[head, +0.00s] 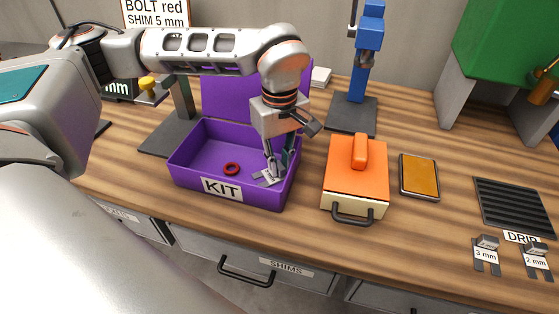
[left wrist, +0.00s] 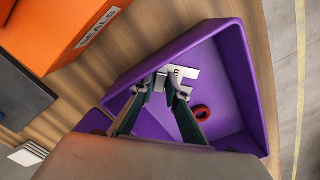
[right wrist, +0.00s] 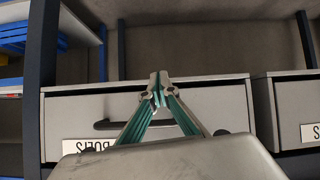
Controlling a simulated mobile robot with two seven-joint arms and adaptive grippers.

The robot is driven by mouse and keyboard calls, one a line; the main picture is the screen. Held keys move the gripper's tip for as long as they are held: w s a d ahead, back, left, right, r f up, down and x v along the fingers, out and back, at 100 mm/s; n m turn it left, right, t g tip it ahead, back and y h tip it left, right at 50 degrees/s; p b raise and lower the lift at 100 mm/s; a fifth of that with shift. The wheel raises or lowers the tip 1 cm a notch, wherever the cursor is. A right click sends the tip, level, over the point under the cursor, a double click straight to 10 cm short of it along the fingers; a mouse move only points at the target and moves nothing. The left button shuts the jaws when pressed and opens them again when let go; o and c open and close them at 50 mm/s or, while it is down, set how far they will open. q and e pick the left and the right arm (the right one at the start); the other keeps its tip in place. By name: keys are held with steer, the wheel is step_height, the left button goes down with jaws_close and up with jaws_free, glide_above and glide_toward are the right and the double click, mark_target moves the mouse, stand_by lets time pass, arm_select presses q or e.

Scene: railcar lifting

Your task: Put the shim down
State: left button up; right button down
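The shim (head: 268,178) is a small grey forked plate with a white label. It is low inside the purple KIT box (head: 222,187), at the box's right end; it also shows in the left wrist view (left wrist: 188,73). My left gripper (head: 279,165) reaches down into the box at the shim. In the left wrist view its fingertips (left wrist: 162,86) are apart, with the shim's end between them; whether they press on it is unclear. My right gripper (right wrist: 159,82) is shut and empty, before a grey drawer front (right wrist: 85,107).
A red ring (head: 232,168) lies in the box, left of the shim. An orange-lidded container (head: 355,172) stands close to the box's right. Farther right are an orange-topped pad (head: 419,176), a dark ribbed mat (head: 513,207) and two labelled shims, 3 mm (head: 486,254) and 2 mm (head: 536,261).

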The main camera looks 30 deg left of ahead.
mark_target(279, 165)
arm_select(q)
steer(key=shift+r, duration=0.1)
step_height(279, 165, up, 12)
steer(key=shift+p, duration=0.35)
stand_by(0.4)
stand_by(0.5)
